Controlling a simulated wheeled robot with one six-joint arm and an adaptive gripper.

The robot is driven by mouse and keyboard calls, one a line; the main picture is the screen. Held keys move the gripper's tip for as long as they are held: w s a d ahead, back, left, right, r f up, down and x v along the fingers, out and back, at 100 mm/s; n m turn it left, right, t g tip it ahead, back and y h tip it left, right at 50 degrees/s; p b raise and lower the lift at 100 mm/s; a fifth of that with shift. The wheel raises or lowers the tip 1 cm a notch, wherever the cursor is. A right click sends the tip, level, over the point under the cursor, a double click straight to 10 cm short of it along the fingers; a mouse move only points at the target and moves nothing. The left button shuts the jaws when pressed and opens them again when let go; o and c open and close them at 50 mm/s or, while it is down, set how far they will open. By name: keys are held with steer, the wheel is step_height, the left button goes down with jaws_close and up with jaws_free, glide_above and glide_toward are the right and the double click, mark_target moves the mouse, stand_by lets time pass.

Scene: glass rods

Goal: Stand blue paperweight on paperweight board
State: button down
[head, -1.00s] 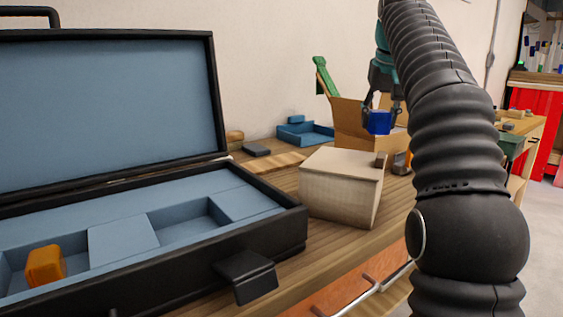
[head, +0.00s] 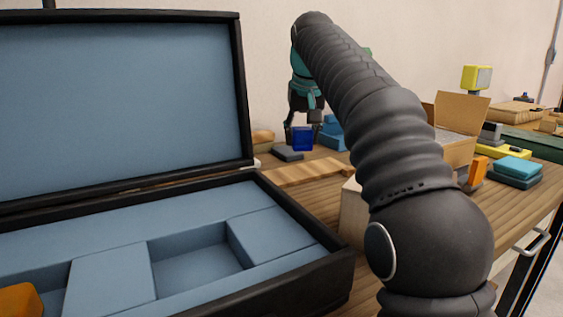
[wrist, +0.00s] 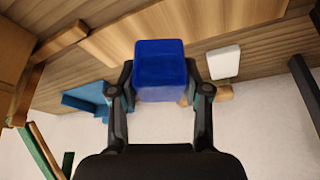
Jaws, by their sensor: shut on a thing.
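The blue paperweight (head: 302,139) is a dark blue block held in my gripper (head: 302,124), in the air above the back of the bench. In the wrist view the paperweight (wrist: 160,62) sits between the two fingertips of my gripper (wrist: 160,90). A light striped wooden plank (head: 300,173), which looks like the paperweight board, lies flat behind the case. The plank (wrist: 215,20) also shows in the wrist view, partly hidden by the paperweight. The paperweight appears above the bench near the plank's far side; its exact height is unclear.
The open black case (head: 300,282) with blue lining fills the left front. A pale wooden block (head: 352,212) is partly hidden by my arm. A dark slab (head: 287,153) and blue tray (head: 333,135) lie behind the plank. A cardboard box (head: 460,115) stands right.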

glide_above(280, 173)
steer(key=s, duration=0.1)
step_height(280, 173, down, 3)
steer(key=shift+s+d+f, duration=0.1)
steer(key=shift+s, duration=0.05)
steer(key=shift+f+b, duration=0.5)
steer(key=shift+f, duration=1.4)
steer(key=shift+f, duration=0.15)
steer(key=c, duration=0.5)
jaws_free()
steer(key=shift+c, duration=0.2)
steer(key=p+v, duration=0.1)
steer(key=v, duration=1.1)
steer(key=shift+d, duration=0.1)
